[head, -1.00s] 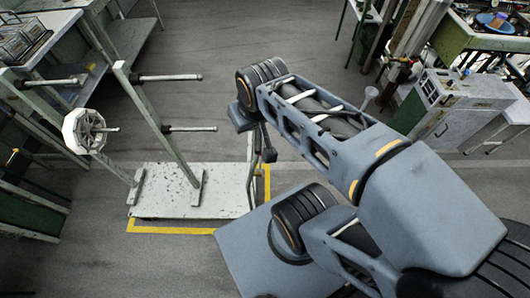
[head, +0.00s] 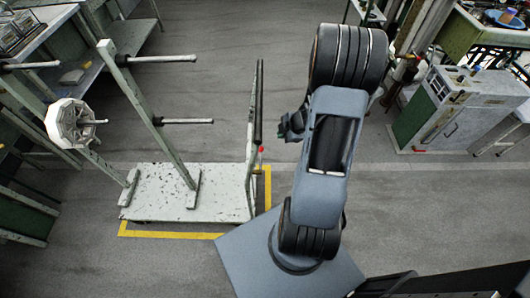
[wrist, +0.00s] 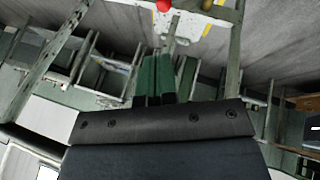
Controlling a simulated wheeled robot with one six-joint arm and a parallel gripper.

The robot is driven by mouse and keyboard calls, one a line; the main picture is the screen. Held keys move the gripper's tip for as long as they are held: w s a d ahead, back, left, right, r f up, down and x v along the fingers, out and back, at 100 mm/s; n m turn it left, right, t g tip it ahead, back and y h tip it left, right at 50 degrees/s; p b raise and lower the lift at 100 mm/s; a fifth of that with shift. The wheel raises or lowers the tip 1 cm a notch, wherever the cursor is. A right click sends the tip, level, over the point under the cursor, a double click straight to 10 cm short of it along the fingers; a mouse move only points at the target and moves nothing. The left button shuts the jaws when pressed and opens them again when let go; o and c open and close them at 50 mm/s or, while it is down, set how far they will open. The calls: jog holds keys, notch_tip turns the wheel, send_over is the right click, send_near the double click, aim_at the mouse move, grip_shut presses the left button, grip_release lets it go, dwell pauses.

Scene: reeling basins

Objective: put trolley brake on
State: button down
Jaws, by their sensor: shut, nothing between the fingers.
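The trolley (head: 160,190) has a worn white platform, upright posts with pegs and a push handle (head: 257,105) on its right side. A small red knob (head: 261,150) shows by the handle's lower part; it looks like the brake lever's end. It also shows at the top edge of the wrist view (wrist: 163,5), beside a yellow part. I cannot tell the lever's position. My gripper (head: 290,127) is right of the handle, apart from the knob, and partly hidden by my arm. In the wrist view its fingers (wrist: 165,76) are shut and empty.
A yellow floor outline (head: 165,234) runs around the trolley. A white reel (head: 74,122) sits on a peg at left. Benches (head: 135,35) stand at back left, a grey-green cabinet (head: 465,110) at right. The floor behind the trolley is clear.

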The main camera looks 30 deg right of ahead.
jog(key=shift+s+a+f+n+g+y, duration=0.2)
jog(key=shift+s+f+y, duration=0.1)
jog(key=shift+s+f, duration=0.2)
jog(key=shift+s+a+f+n+g+y, duration=0.2)
jog(key=shift+s+f+y, duration=0.15)
jog(key=shift+f, duration=0.2)
jog(key=shift+f, duration=0.1)
jog(key=b, duration=0.5)
send_near(262, 151)
jog(key=s+x, duration=0.1)
jog(key=x, duration=0.5)
jog(key=shift+w+a+f, duration=0.25)
jog(key=shift+w+f, duration=0.15)
jog(key=shift+w, duration=0.25)
jog(key=shift+d+p, duration=0.1)
jog(key=shift+p, duration=0.2)
